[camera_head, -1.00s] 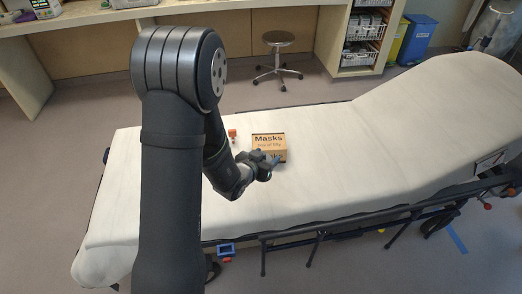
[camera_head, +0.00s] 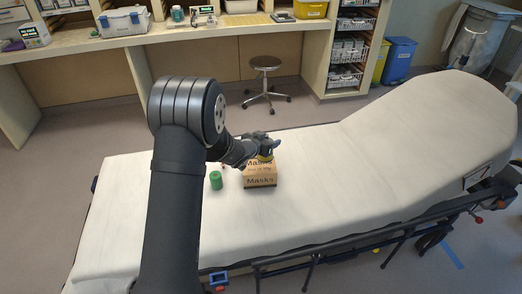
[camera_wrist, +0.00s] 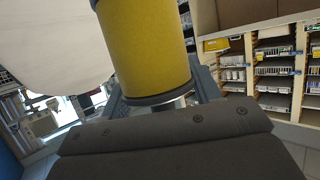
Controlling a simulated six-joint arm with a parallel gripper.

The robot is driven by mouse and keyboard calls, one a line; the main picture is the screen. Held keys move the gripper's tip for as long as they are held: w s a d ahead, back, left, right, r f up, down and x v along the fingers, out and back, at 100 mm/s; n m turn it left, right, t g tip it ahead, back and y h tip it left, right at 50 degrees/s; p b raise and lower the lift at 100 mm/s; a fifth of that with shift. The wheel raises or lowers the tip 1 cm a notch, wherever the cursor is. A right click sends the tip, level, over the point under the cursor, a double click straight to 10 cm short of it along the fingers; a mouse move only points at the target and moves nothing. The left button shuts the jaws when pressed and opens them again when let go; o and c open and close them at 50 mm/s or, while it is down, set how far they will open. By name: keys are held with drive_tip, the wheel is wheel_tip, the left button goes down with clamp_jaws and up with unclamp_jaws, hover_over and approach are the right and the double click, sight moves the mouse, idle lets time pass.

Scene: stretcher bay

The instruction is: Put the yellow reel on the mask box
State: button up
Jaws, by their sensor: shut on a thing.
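The mask box (camera_head: 259,181) is a brown carton marked "Masks", standing on the white stretcher mattress. My gripper (camera_head: 265,151) is over the far part of the box top and shut on the yellow reel (camera_head: 265,158). In the wrist view the yellow reel (camera_wrist: 147,45) fills the upper middle, a large yellow cylinder with a dark rim, between the fingers of my gripper (camera_wrist: 160,95). The head view does not clearly show whether the reel touches the box. The wrist view does not show the box.
A green reel (camera_head: 215,180) stands on the mattress (camera_head: 340,180) just left of the box. A small reddish thing behind it is partly hidden by my arm. The mattress right of the box is clear, rising to a raised backrest (camera_head: 445,115). A stool (camera_head: 266,75) stands beyond.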

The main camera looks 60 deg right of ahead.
drive_tip(key=shift+w+d+f, duration=0.1)
drive_tip(key=shift+w+f, duration=0.4)
drive_tip(key=shift+f, duration=0.45)
drive_tip(key=shift+w+d+f, duration=0.1)
drive_tip(key=shift+w+f, duration=0.45)
drive_tip(key=shift+f, duration=0.45)
drive_tip(key=shift+w+d+f, duration=0.1)
drive_tip(key=shift+w+f, duration=0.4)
drive_tip(key=shift+f, duration=0.45)
drive_tip(key=shift+f, duration=0.1)
drive_tip(key=o, duration=1)
drive_tip(key=shift+a+r, duration=0.25)
drive_tip(key=shift+a, duration=0.1)
drive_tip(key=v, duration=1.1)
drive_tip(key=shift+a, duration=0.2)
